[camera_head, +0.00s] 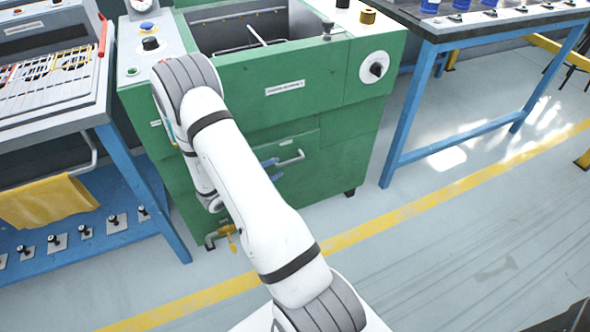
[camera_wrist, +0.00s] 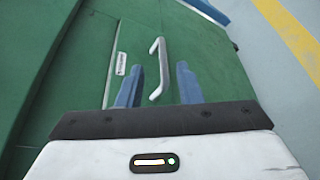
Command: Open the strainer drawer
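The strainer drawer (camera_head: 312,166) is a green front panel on the lower part of the green machine, and it looks closed. It fills the middle of the wrist view (camera_wrist: 200,55), with a small white label beside its handle. Its light metal bar handle (camera_head: 292,158) also shows in the wrist view (camera_wrist: 157,62). My gripper (camera_wrist: 158,67) is open, with one blue finger on each side of the handle. I cannot tell whether either finger touches it. In the head view, my arm hides part of the machine, and the blue fingers (camera_head: 271,168) show at the handle's left end.
A yellow-handled valve (camera_head: 230,238) sits low on the machine's front left. A blue-framed bench with a wire rack (camera_head: 50,75) and a yellow cloth (camera_head: 48,203) stands at left. Another blue-legged bench (camera_head: 408,115) stands at right. The floor in front is clear, with a yellow line.

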